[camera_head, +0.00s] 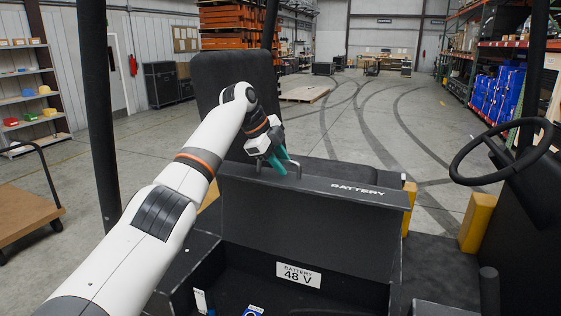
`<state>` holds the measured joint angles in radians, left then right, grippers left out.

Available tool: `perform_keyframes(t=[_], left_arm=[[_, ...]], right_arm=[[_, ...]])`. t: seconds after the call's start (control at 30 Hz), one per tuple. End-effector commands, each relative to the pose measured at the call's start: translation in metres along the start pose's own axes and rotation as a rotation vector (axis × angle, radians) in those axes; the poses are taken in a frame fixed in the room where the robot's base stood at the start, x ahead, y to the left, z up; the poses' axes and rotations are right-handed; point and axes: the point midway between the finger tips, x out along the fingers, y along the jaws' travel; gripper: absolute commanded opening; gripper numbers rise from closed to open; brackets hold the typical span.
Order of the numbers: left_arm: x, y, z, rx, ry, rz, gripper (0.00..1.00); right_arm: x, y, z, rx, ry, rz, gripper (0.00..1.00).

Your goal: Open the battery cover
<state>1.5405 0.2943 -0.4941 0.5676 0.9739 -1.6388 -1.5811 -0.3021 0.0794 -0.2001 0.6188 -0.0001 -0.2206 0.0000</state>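The battery cover (335,188) is a dark panel marked "BATTERY" in white, in the middle of the head view. A grey bar handle (297,168) rises from its top near the left end. My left gripper (278,165) reaches in from the left, its teal fingers pointing down at the handle. The fingers overlap the handle in the picture; I cannot tell whether they are closed around it. Below the cover is a dark open well with a "BATTERY 48 V" label (298,275). My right gripper is not in view.
A black seat back (232,85) stands behind my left gripper. A steering wheel (501,151) is at the right, near yellow blocks (478,222). Dark posts (97,110) frame the vehicle. A wooden cart (22,208) stands at the left. The floor behind is mostly clear.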

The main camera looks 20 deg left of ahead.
Motion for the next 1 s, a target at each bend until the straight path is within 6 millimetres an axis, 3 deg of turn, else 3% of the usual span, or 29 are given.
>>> perform_keyframes(t=[0.13, 0.27, 0.5, 0.7, 1.0], left_arm=[[0.004, -0.003, -0.002, -0.004, 0.001, -0.010, 0.32], [-0.005, -0.002, -0.002, -0.003, 0.000, -0.005, 0.32], [-0.053, -0.002, -0.001, -0.002, 0.000, 0.003, 0.32], [-0.095, -0.001, 0.000, -0.001, -0.001, 0.002, 0.32], [-0.120, -0.001, 0.000, 0.000, -0.001, 0.000, 0.32]], right_arm=[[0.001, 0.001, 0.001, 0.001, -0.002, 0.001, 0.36], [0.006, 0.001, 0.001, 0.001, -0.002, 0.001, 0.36], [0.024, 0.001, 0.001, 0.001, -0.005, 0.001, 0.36], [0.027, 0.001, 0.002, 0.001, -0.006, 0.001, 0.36], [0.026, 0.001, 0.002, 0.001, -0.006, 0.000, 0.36]])
